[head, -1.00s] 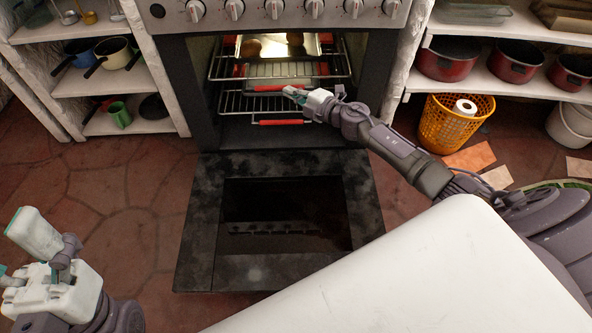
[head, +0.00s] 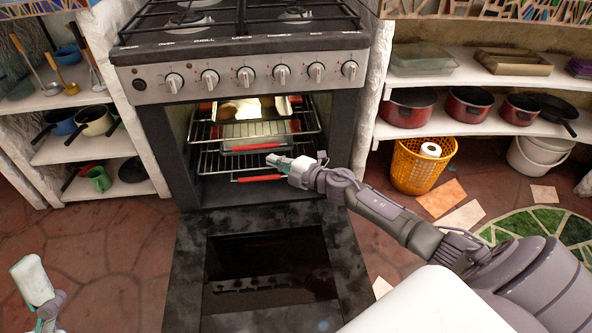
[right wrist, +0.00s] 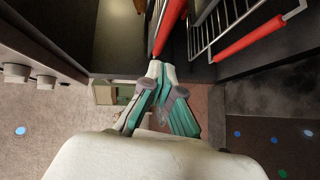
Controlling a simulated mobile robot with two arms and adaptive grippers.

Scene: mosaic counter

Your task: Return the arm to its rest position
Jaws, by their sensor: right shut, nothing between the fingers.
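My right gripper (head: 284,163) is shut and empty in front of the open oven (head: 347,140), reaching in from the right. In the head view it overlaps the space between the red front bars of the upper rack (head: 310,131) and the lower rack (head: 215,165). In the right wrist view its fingertips (right wrist: 160,68) are together, close to a red bar (right wrist: 168,28); I cannot tell if they touch it. My left gripper (head: 35,283) is at the lower left edge of the head view, partly cut off, and its fingers are unclear.
The oven door (head: 187,280) hangs open below my right gripper. A tray with brownish items is on the upper rack. Shelves with pots (head: 408,108) stand right, above an orange basket (head: 420,172). Shelves with pans (head: 95,120) stand left.

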